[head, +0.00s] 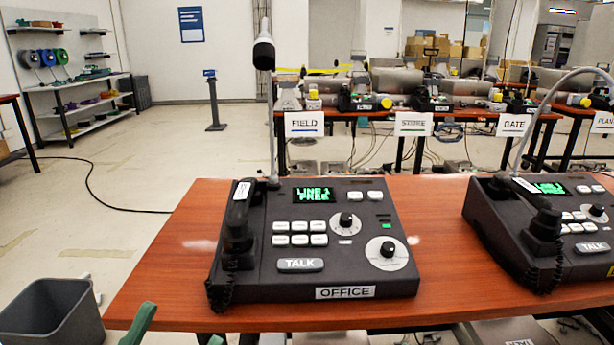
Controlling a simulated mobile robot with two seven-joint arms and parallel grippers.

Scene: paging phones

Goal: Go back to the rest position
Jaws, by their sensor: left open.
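The office paging phone (335,245) stands on the red-brown table (165,295), its screen reading "LINE 1 FREE". Its black handset (238,235) lies along its left side. A second paging phone (560,240) stands to the right, cut off by the picture edge; its screen also shows green "FREE" text. My left gripper (180,322) shows only as green fingertips at the bottom edge, in front of the table's near left corner. Its fingers are apart, with nothing seen between them. My right gripper is out of view.
A grey bin (52,312) stands on the floor at lower left. Thin gooseneck microphones rise from both phones. Behind is another table with signs such as "FIELD" (304,124) and "GATE" (513,125). Shelves (80,95) stand at far left. The floor at left is mostly open, with a cable (90,185).

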